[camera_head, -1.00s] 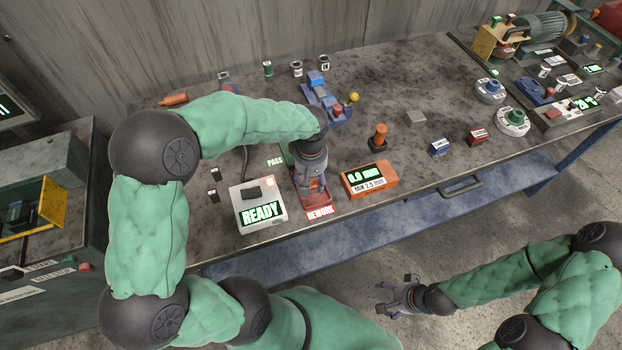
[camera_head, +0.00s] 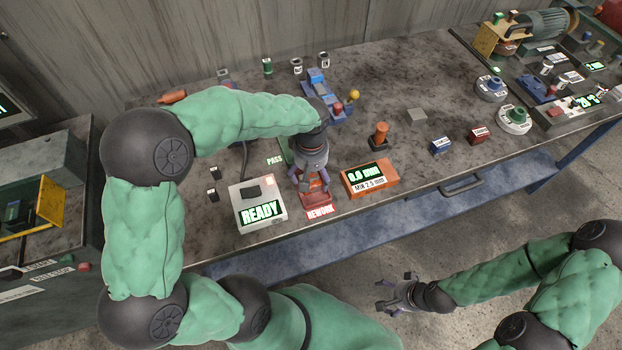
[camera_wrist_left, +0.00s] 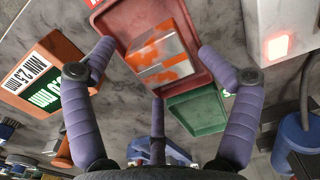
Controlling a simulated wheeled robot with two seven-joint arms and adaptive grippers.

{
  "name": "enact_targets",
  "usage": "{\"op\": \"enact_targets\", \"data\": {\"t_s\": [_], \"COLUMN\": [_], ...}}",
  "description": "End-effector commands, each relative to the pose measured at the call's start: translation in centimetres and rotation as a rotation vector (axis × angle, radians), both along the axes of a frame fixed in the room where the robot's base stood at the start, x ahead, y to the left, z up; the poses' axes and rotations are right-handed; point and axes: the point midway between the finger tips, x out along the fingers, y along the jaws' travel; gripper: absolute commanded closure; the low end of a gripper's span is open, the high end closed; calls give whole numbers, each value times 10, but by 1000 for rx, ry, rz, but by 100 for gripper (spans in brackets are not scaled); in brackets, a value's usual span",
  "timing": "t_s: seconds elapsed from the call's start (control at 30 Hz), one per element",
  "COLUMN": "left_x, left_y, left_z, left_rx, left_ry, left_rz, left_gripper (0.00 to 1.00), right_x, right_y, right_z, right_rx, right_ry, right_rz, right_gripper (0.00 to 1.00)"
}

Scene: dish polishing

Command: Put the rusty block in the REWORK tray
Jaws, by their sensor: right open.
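The rusty block (camera_wrist_left: 158,52), grey with orange rust patches, lies inside the red REWORK tray (camera_wrist_left: 118,18) in the left wrist view. In the head view the red tray (camera_head: 318,200) is at the table's front, partly hidden by my left gripper (camera_head: 310,182). The fingers of my left gripper (camera_wrist_left: 152,62) are spread apart over the tray, with the block between and beyond their tips; they look clear of it. My right gripper (camera_head: 396,294) is open and empty, low in front of the bench.
The green PASS tray (camera_wrist_left: 198,110) adjoins the REWORK tray. A white READY device (camera_head: 258,204) stands to its left and an orange thickness gauge (camera_head: 368,178) to its right.

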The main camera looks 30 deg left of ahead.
Motion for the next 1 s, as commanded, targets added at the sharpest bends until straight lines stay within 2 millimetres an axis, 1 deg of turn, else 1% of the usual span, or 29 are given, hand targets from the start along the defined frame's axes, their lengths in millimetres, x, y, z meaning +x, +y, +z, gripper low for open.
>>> {"op": "enact_targets", "data": {"t_s": [0.03, 0.2, 0.3, 0.43, 0.5, 0.63, 1.0], "left_x": [1, 1, 1, 1, 0, 0, 0], "left_y": [0, -1, 0, -1, -1, -1, -1], "left_z": [11, 46, 63, 81, 87, 93, 93], "left_rx": [1, -1, 0, -1, -1, -1, -1], "left_ry": [-5, -4, -1, 0, 2, 2, 3], "left_rz": [-1, -2, -2, -2, -1, -1, -1], "left_gripper": [15, 15, 15, 15, 15, 15, 15], "right_x": [0, 0, 0, 0, 0, 0, 0], "right_y": [0, 0, 0, 0, 0, 0, 0], "right_z": [0, 0, 0, 0, 0, 0, 0], "right_rx": [0, 0, 0, 0, 0, 0, 0], "right_ry": [0, 0, 0, 0, 0, 0, 0], "right_rz": [0, 0, 0, 0, 0, 0, 0], "right_gripper": [19, 19, 19, 19, 19, 19, 19]}}
